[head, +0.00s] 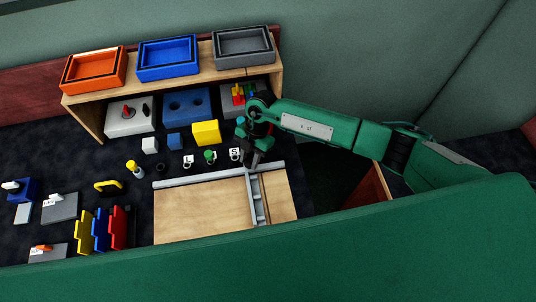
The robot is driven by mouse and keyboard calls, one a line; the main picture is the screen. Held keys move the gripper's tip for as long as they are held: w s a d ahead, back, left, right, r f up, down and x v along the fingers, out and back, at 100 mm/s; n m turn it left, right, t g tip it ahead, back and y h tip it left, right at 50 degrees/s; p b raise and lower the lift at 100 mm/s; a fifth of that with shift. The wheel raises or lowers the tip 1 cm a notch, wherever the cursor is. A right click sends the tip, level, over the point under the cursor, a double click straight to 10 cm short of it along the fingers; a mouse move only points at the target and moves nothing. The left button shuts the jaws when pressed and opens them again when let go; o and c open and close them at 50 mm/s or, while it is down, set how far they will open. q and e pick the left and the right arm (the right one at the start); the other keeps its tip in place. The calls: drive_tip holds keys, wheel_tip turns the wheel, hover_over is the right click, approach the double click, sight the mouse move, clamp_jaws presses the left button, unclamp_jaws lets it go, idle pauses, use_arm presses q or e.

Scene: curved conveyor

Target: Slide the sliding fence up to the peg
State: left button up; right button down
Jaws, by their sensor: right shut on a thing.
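The sliding fence (255,198) is a grey bar lying across a light wooden board (190,210), toward the board's right side. Its far end meets a grey rail (205,178) along the board's back edge. My right gripper (252,165) reaches in from the right and is shut on the fence at its far end. The fingertips are small and dark, so the exact grip is hard to see. I cannot make out the peg on the board. My left gripper is not in view.
A wooden shelf (190,79) carries orange, blue and grey trays. Colored holders (102,230) stand to the left. The board left of the fence is clear.

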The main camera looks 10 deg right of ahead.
drive_tip(key=a+b, duration=0.1)
drive_tip(key=a, duration=0.9)
drive_tip(key=shift+r, duration=0.1)
drive_tip(key=c, duration=1.1)
unclamp_jaws()
drive_tip(key=shift+d, duration=0.1)
